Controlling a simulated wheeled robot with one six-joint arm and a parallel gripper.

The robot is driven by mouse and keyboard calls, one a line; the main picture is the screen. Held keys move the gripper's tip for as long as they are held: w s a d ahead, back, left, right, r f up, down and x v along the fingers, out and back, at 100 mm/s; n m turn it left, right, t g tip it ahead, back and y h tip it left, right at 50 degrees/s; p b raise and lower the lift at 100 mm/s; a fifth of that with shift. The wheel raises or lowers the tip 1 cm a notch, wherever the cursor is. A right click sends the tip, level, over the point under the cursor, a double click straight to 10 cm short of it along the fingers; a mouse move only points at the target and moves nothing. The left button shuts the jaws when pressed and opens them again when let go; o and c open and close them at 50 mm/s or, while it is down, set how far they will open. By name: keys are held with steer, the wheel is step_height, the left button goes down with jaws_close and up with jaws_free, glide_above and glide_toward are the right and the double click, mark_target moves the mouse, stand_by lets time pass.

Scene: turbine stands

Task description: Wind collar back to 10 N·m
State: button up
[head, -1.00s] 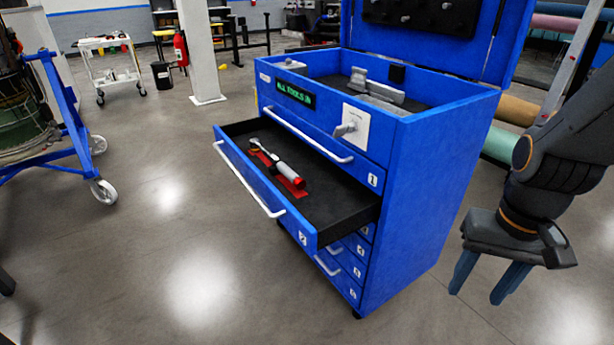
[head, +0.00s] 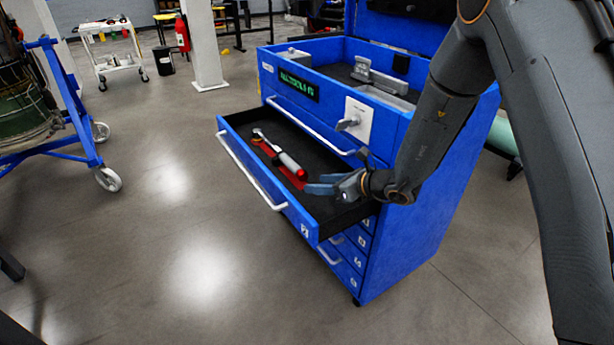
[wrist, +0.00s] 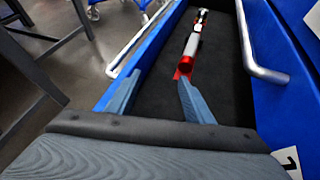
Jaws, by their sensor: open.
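The torque wrench (head: 280,155) lies in the open drawer (head: 250,178) of the blue tool cabinet, on a red holder (head: 296,180). It has a metal shaft and a red-and-white handle with a red end. The collar's scale is too small to read. My gripper (head: 318,184) is open and empty, over the right part of the drawer near the wrench's handle end. In the wrist view the gripper's two fingers (wrist: 155,98) point along the drawer, and the wrench (wrist: 190,45) lies ahead, near the right finger. They look apart from it.
The cabinet (head: 420,225) has a lit sign (head: 299,86), a white plate with a grey knob (head: 352,120) and an open top tray. The drawer handle (head: 250,172) juts out in front. A blue-framed stand (head: 75,140) is at left, with clear floor between.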

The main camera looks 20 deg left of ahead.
mark_target(305, 176)
steer(key=w+f+m+t, duration=0.1)
steer(key=w+a+f+m+t, duration=0.1)
steer(key=w+m, duration=0.1)
steer(key=w+f+m, duration=0.1)
steer(key=w, duration=0.1)
steer(key=shift+w+a+t, duration=0.1)
steer(key=shift+a+t, duration=0.05)
steer(key=shift+t, duration=0.25)
steer(key=shift+m, duration=0.3)
steer(key=p+x, duration=0.1)
steer(key=x, duration=0.6)
steer(key=shift+w+a+f, duration=0.15)
steer(key=shift+w+f, duration=0.05)
steer(key=c, duration=1.1)
